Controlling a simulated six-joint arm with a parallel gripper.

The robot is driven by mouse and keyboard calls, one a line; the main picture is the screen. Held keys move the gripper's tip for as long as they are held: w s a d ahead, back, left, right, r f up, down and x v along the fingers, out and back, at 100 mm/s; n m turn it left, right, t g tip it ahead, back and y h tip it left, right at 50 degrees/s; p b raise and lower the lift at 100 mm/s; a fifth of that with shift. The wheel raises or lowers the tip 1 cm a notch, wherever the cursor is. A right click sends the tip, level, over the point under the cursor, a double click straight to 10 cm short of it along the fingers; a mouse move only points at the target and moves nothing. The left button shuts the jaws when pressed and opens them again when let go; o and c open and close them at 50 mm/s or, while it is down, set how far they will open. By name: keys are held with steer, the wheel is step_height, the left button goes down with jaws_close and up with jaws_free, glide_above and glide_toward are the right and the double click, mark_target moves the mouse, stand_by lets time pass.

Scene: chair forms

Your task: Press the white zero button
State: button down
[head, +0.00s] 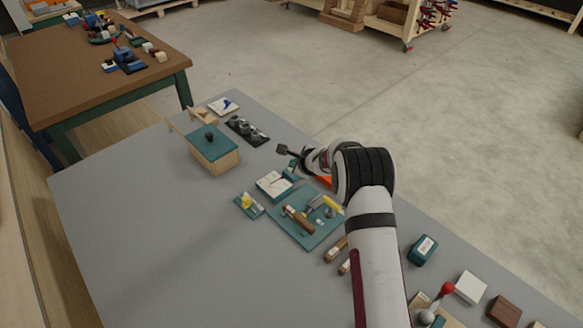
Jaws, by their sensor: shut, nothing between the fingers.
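My gripper (281,150) is shut and empty, held out over the far part of the grey table (160,255). It is above and a little right of a teal unit with a white top (272,184), part of which my arm hides. I cannot make out a white zero button; at this size no button can be picked out. A small teal box with a white face (424,248) stands right of my arm, well away from the gripper.
A wooden box with a teal lid and dark knob (212,145) stands left of the gripper. A dark tray of round pieces (247,131) lies behind. A teal tool mat (300,237) holds a hammer. A red-knobbed lever (447,289) stands front right. The table's left front is clear.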

steer(key=shift+f, duration=0.7)
stand_by(0.6)
steer(key=shift+r, duration=1.4)
steer(key=shift+r, duration=2.45)
